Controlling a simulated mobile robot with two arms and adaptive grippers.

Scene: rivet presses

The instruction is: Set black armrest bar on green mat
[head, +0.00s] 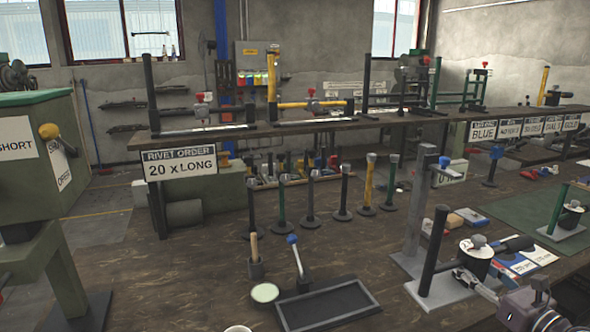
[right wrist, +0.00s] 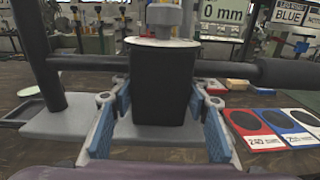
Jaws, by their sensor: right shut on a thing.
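The black armrest bar (head: 433,255) has an upright black post on a pale grey base plate (head: 450,293) and a horizontal black bar (right wrist: 265,72). A black block with a white top and a grey knob (head: 477,241) sits on it. My right gripper (head: 472,277), at the lower right of the head view, is shut on this black block (right wrist: 165,90), with a blue-padded finger on each side. Whether the base plate touches the table cannot be told. The green mat (head: 520,210) lies farther right on the table. My left gripper is not in view.
A green-posted unit (head: 560,210) stands on the mat's right part. A grey press column (head: 416,200) is just behind the black post. Printed cards (head: 520,262) lie right of the gripper. A black tray (head: 328,304) is at front centre. The mat's left part looks clear.

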